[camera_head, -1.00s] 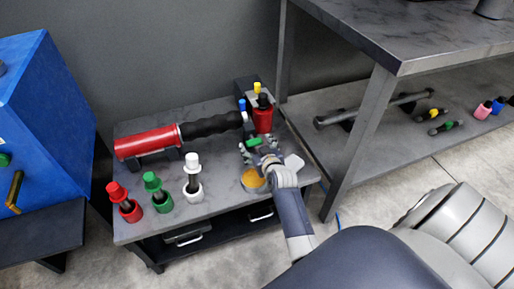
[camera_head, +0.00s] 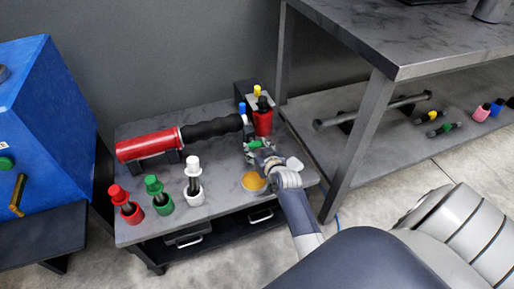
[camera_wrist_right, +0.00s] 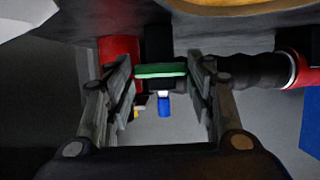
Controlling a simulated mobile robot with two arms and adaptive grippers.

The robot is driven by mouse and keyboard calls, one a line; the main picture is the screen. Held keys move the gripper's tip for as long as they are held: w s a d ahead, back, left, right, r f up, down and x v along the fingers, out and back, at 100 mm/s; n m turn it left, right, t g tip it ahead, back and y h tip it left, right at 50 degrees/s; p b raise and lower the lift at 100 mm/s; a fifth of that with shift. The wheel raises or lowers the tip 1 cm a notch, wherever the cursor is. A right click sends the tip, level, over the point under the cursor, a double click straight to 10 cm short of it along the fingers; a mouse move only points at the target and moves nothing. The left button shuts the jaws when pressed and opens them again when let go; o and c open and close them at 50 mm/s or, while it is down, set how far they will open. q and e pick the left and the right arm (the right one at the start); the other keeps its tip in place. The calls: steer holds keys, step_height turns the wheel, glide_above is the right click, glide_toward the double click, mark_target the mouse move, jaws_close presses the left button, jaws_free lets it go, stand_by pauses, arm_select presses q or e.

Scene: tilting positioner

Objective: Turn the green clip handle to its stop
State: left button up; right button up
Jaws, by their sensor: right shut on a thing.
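The green clip handle (camera_head: 254,144) is at the right end of the low grey table, in front of a red holder. In the right wrist view it is a short flat green bar (camera_wrist_right: 160,71) lying crosswise between the fingertips. My right gripper (camera_head: 258,149) reaches it from the front right and is shut on it, one finger at each end of the bar. The fingers and wrist partly hide the clip's base in the head view. My left gripper is not in view.
A red cylinder with a black grip (camera_head: 150,145) lies behind the handle's left. Red (camera_head: 132,214), green (camera_head: 163,205) and white (camera_head: 194,196) holders stand along the front left. An orange disc (camera_head: 253,181) lies just below my wrist. A shelf post (camera_head: 352,150) rises at right.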

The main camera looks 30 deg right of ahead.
steer(key=o, duration=1.1)
steer(key=shift+f, duration=0.15)
steer(key=shift+c, duration=0.2)
steer(key=shift+s, duration=0.15)
steer(key=v, duration=1.1)
steer(key=shift+s+r, duration=0.25)
steer(key=shift+s, duration=0.05)
steer(key=shift+a, duration=0.15)
